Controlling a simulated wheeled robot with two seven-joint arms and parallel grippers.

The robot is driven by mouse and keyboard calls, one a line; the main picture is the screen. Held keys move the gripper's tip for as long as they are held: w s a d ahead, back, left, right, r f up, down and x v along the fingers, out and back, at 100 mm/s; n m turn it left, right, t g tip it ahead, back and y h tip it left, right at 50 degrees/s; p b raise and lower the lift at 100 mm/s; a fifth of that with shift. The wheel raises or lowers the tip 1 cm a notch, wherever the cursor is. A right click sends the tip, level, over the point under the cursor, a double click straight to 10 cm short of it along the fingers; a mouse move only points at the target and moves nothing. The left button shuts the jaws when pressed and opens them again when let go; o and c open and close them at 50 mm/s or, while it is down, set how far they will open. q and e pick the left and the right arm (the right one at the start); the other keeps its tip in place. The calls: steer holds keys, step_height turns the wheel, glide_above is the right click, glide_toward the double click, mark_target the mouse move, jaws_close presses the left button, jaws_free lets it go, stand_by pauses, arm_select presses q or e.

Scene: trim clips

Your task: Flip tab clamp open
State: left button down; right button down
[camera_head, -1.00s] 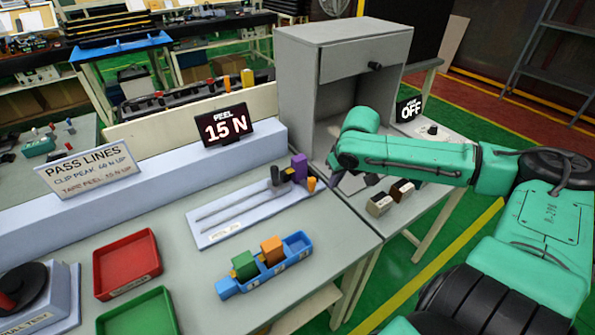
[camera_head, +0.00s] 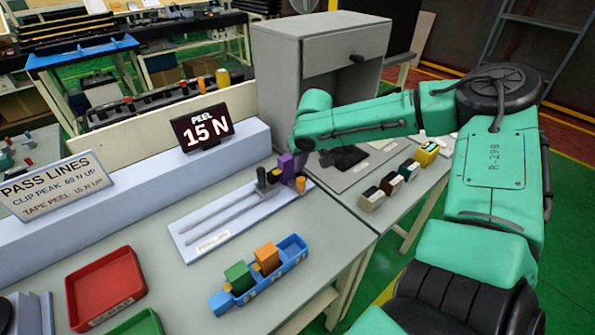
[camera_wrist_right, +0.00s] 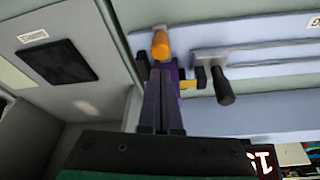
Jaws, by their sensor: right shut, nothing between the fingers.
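The clamp on the peel jig (camera_head: 215,222) has a purple block (camera_head: 286,164) and an orange knob (camera_head: 301,184) at its right end. In the right wrist view the orange knob (camera_wrist_right: 160,45) shows just beyond the fingertips, and the purple block (camera_wrist_right: 181,100) is partly hidden behind them. My right gripper (camera_wrist_right: 160,72) is shut and empty, right at the clamp; I cannot tell whether it touches it. In the head view my right wrist is above and beside the clamp, and the fingers are mostly hidden. My left gripper is not in view.
A dark lever handle (camera_wrist_right: 224,88) stands beside the clamp. A blue holder (camera_head: 293,247) with green and orange blocks is in front of the jig. A red tray (camera_head: 105,285) lies at left. A grey cabinet (camera_head: 290,75) stands behind, and several small blocks (camera_head: 372,198) sit at right.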

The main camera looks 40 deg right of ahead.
mark_target(304, 178)
steer(key=x, duration=0.3)
steer(key=shift+w+f, duration=0.2)
steer(key=shift+f, duration=0.25)
steer(key=shift+s, duration=0.1)
steer(key=shift+s+d+r, duration=0.1)
steer(key=shift+s+r, duration=0.05)
steer(key=shift+s, duration=0.05)
steer(key=shift+s+p, duration=0.8)
steer(key=shift+s, duration=0.7)
steer(key=shift+s+f, duration=0.1)
steer(key=shift+f, duration=0.15)
